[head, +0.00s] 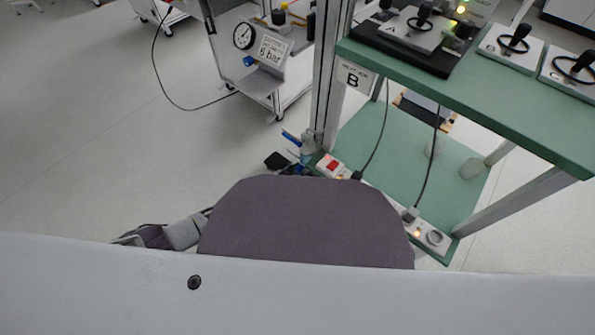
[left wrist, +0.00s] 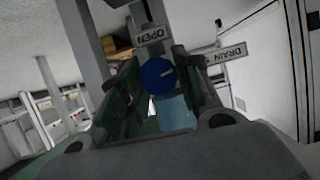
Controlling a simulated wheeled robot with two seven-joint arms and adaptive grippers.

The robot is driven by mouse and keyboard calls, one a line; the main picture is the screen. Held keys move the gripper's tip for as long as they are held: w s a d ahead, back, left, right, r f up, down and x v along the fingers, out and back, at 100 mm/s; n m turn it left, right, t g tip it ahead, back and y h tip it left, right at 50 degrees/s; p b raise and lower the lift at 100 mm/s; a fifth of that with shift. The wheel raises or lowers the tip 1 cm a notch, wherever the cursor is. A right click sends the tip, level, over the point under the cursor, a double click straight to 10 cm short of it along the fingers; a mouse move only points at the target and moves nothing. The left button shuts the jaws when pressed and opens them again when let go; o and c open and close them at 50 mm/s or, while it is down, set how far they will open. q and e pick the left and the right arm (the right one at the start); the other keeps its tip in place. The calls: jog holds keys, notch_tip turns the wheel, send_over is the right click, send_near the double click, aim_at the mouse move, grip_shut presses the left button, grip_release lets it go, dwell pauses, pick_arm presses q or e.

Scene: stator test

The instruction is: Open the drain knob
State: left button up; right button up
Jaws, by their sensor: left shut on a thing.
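The blue round drain knob (left wrist: 158,76) sits between the fingers of my left gripper (left wrist: 157,80) in the left wrist view. A short pale line marks its face. The fingers are shut on it from both sides. A label reading OPEN (left wrist: 150,36) is just above the knob, and a label reading DRAIN (left wrist: 226,54) is to its right; both look turned. In the head view, my left forearm shows at the lower left, and much of it is hidden behind my own body. My right gripper is not in view.
In the head view, a green bench (head: 470,95) bears black-handled devices and a MOTOR B sign (head: 354,76). A lower green shelf carries a power strip (head: 333,167) with cables. A cart with a gauge (head: 243,36) and a 6 bar sign stands behind. The floor at left is mostly clear.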

pick_arm(q)
jog(key=shift+n, duration=0.3)
dwell(0.4)
jog(key=o, duration=1)
jog(key=shift+o, duration=0.2)
jog(key=shift+v, duration=0.95)
jog(key=v, duration=1)
jog(key=shift+w+a+r, duration=0.1)
jog(key=shift+w+a, duration=0.05)
